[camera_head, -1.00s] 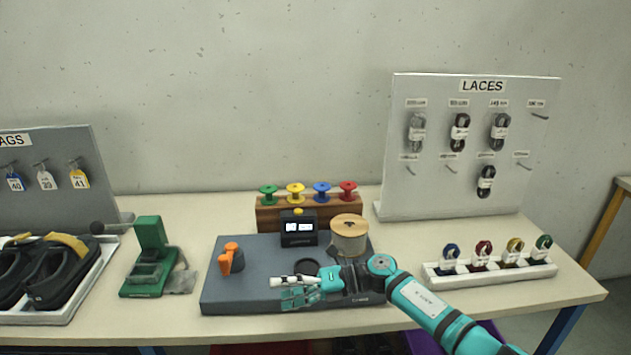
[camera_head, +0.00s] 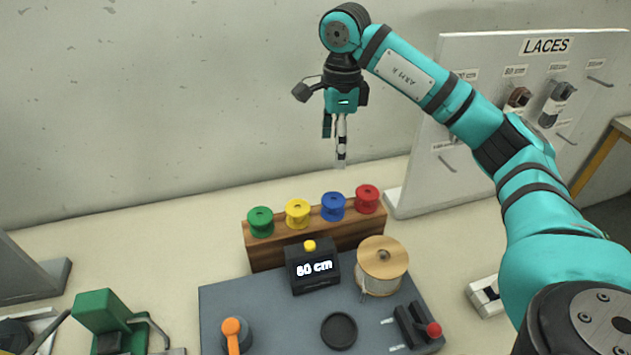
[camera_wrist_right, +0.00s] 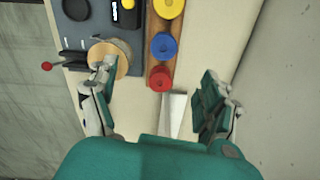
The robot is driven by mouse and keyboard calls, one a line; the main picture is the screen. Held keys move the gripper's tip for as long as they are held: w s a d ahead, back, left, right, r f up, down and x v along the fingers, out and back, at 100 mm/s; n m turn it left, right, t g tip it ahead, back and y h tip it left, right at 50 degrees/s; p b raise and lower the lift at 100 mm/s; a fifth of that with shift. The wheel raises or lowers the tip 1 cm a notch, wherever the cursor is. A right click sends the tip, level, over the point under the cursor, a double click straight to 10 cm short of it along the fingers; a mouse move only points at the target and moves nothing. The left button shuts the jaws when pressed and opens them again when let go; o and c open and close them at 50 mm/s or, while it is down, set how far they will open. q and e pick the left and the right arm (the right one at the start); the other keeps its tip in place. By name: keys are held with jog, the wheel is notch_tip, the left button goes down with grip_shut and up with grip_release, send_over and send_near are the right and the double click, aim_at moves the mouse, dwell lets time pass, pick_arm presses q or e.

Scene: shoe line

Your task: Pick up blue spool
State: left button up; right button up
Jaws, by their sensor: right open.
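The blue spool (camera_head: 333,206) sits on a wooden rack (camera_head: 262,254) between the yellow spool (camera_head: 298,213) and the red spool (camera_head: 368,199). In the right wrist view the blue spool (camera_wrist_right: 163,46) shows from above, near the upper middle. My right gripper (camera_head: 340,160) points down, above and a little behind the blue spool. In the right wrist view its fingers (camera_wrist_right: 155,92) are wide apart with nothing held between them, and the red spool (camera_wrist_right: 160,79) lies in the gap. My left gripper is out of view.
A green spool (camera_head: 261,222) is at the rack's left end. In front stand a display box (camera_head: 312,268) reading 80 cm, a large thread spool (camera_head: 382,267) and an orange lever (camera_head: 232,335) on a grey base. The laces board (camera_head: 452,190) stands right, partly behind my arm.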

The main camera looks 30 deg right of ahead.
notch_tip(320, 180, down, 2)
jog(key=p, duration=0.2)
send_over(336, 199)
jog(key=f, duration=0.5)
jog(key=shift+s+a+f, duration=0.1)
jog(key=shift+s+a, duration=0.05)
jog(key=shift+s, duration=0.1)
jog(key=f+p, duration=0.1)
jog(key=f, duration=0.3)
jog(key=shift+w+f, duration=0.15)
jog(key=shift+w, duration=0.05)
jog(key=shift+f, duration=0.25)
notch_tip(336, 199, down, 4)
jog(key=p, duration=0.3)
jog(key=shift+f, duration=0.4)
jog(key=c, duration=1.3)
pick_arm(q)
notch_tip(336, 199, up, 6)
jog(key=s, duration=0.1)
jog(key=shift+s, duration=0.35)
pick_arm(e)
jog(key=shift+o, duration=0.2)
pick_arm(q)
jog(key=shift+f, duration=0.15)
pick_arm(e)
jog(key=shift+r, duration=0.1)
